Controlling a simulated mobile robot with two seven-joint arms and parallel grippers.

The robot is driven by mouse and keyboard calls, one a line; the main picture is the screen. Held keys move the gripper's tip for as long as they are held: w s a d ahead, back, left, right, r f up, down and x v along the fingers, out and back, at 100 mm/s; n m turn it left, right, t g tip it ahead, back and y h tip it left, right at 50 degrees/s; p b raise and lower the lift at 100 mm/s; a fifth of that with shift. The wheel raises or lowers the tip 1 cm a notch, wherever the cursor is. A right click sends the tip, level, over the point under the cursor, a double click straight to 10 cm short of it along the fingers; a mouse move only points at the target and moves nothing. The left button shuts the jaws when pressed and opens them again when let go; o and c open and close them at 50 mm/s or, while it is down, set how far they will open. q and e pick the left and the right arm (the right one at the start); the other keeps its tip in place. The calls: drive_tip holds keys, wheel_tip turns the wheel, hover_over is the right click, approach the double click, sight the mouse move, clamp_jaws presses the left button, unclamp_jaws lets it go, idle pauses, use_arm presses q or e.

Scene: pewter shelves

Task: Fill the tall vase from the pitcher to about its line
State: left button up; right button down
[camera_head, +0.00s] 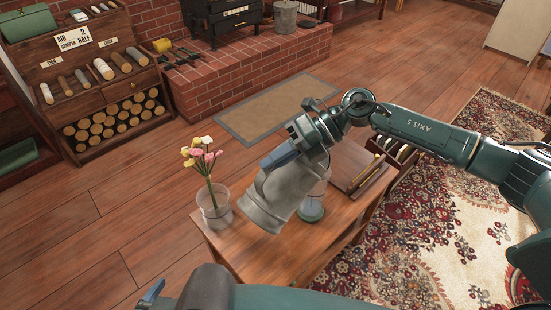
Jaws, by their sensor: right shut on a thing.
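A grey metal pitcher (270,197) hangs tilted over the small wooden table, in front of my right gripper. My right gripper (284,157) is shut on it, with a blue finger against its upper side. A clear glass vase (214,213) with pink and yellow tulips (202,160) stands on the table just left of the pitcher. A second clear glass vessel (312,207) with a green base is partly hidden behind the pitcher. No line or stream of water can be made out. My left gripper (151,293) shows only in part at the bottom edge; its opening cannot be told.
The wooden table (237,246) is small, and its near left edge is close to the tulip vase. A log shelf (100,85) and brick hearth (213,75) stand farther back. Open floor lies left.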

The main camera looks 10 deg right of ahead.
drive_tip(key=shift+w+d+r+m+g+y+b, duration=0.15)
drive_tip(key=shift+w+d+r+y+b, duration=0.25)
drive_tip(key=shift+d+r+y+b, duration=0.3)
drive_tip(key=shift+w+d+r+m+g+y+b, duration=0.15)
drive_tip(key=shift+w+d+r+y+b, duration=0.3)
drive_tip(key=shift+r, duration=0.4)
idle(5.6)
drive_tip(key=shift+s, duration=0.1)
